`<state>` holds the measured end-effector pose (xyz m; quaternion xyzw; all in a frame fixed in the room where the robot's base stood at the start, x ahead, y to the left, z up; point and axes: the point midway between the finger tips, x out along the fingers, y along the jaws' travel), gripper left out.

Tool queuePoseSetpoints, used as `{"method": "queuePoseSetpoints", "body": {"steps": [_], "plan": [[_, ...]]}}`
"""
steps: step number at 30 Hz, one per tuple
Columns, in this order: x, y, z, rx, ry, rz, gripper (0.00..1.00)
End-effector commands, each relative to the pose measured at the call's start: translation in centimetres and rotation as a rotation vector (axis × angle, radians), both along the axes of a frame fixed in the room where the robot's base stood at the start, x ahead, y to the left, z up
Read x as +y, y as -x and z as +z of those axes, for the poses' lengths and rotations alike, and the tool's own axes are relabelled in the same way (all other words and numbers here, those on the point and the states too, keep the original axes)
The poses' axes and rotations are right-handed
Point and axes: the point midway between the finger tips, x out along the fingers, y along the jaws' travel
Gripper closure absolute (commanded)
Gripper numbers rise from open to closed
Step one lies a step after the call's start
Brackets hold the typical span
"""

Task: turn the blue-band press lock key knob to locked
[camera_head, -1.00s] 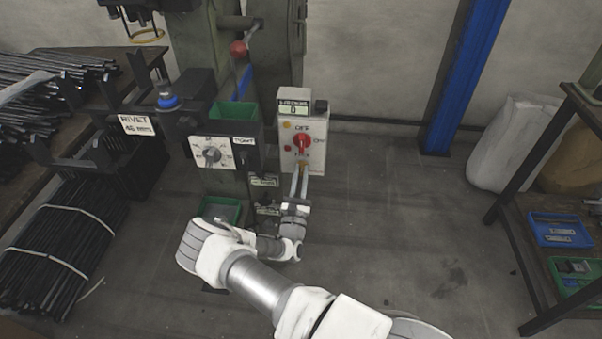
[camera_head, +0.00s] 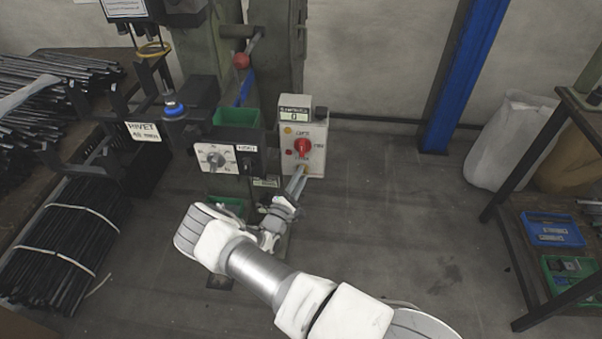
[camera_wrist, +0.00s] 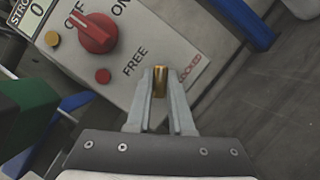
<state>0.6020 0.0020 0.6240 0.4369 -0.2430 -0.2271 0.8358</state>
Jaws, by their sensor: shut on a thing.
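The press control box (camera_head: 314,132) is a pale panel on the press column, seen in the head view. The brass lock key knob (camera_wrist: 160,80) shows in the wrist view low on the panel, between the printed words FREE and LOCKED. My gripper (camera_wrist: 161,84) is shut on the knob, one finger on each side; it also shows in the head view (camera_head: 301,172) at the panel's lower edge. The knob stands roughly along the fingers in the wrist view. In the head view the fingers mostly hide it.
A red rotary switch (camera_wrist: 92,32) and a red button (camera_wrist: 103,76) sit close by on the panel. A dial box (camera_head: 214,158) and green bin (camera_head: 236,115) stand left of it. A dark workbench (camera_head: 560,200) is at right. Floor between is clear.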

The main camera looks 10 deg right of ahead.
Motion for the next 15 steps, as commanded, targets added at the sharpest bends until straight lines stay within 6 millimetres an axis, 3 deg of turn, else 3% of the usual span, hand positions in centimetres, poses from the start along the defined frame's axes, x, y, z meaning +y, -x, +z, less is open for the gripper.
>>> {"method": "queuePoseSetpoints", "body": {"steps": [15], "plan": [[0.06,0.00,0.37,-0.131,-0.409,0.000,1.00]]}}
